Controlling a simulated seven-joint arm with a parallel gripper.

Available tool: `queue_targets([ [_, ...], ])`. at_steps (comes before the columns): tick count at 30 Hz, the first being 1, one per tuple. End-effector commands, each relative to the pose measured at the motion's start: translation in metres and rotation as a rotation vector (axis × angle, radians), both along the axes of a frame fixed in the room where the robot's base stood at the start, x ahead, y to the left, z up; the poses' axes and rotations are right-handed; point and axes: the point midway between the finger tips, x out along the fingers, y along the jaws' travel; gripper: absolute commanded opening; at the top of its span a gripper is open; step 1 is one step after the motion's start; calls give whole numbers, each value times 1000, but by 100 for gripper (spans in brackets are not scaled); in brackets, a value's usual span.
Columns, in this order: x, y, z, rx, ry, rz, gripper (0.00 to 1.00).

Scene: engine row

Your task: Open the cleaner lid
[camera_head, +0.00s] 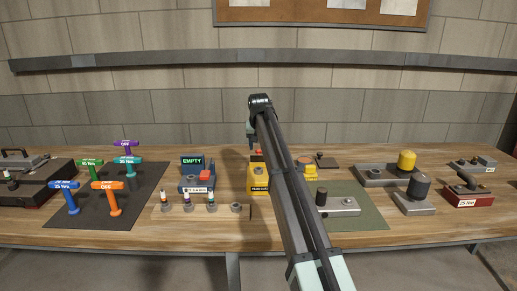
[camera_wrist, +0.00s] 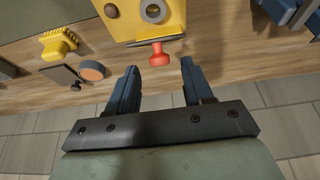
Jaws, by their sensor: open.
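The yellow cleaner box (camera_head: 257,181) stands on the bench with a dark label on its front, partly hidden by my arm. In the wrist view the yellow box (camera_wrist: 122,22) is at the top, with a grey ring and a dark round spot on it. A red knob (camera_wrist: 158,57) sticks out from a dark bar at the box's edge; it looks like the lid's handle. My gripper (camera_wrist: 160,76) is open, with the knob just ahead of and between the fingertips. I cannot tell whether the fingers are level with it. In the head view my gripper (camera_head: 251,145) is above the back of the box.
A blue tester reading EMPTY (camera_head: 192,165) stands left of the box, behind a wooden rack (camera_head: 200,212) of plugs. A green mat (camera_head: 370,218) with a metal block lies to the right. Coloured T-handles stand on a dark mat (camera_head: 143,180) at left.

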Motion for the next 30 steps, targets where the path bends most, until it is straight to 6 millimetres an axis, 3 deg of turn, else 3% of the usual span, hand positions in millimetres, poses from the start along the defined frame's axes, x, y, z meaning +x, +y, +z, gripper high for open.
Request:
queue_targets([
  [6,7,0,-18,0,1,0,51],
  [18,9,0,-21,0,0,0,50],
  [30,9,0,-21,0,1,0,12],
])
